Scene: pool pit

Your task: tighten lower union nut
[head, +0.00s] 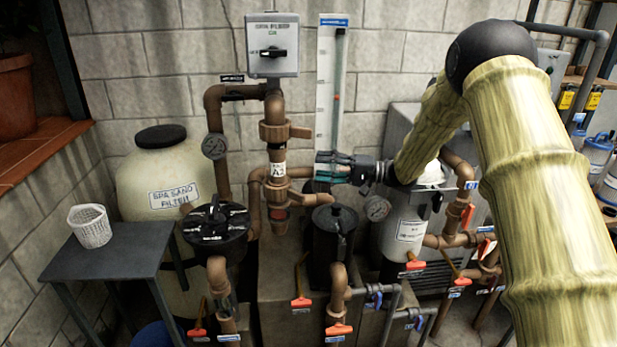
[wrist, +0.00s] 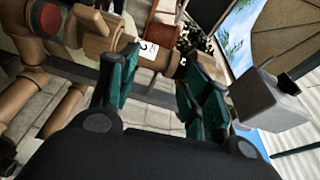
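The lower union nut (head: 277,186) is a brown fitting with a lug on the vertical brown pipe, just below a white label. I see nothing held, and I cannot tell whether a finger touches the lug.
The upper union nut (head: 275,131) with its lug is above on the same pipe. A grey switch box (head: 273,45) is on the wall. A grey side table (head: 110,255) is at left.

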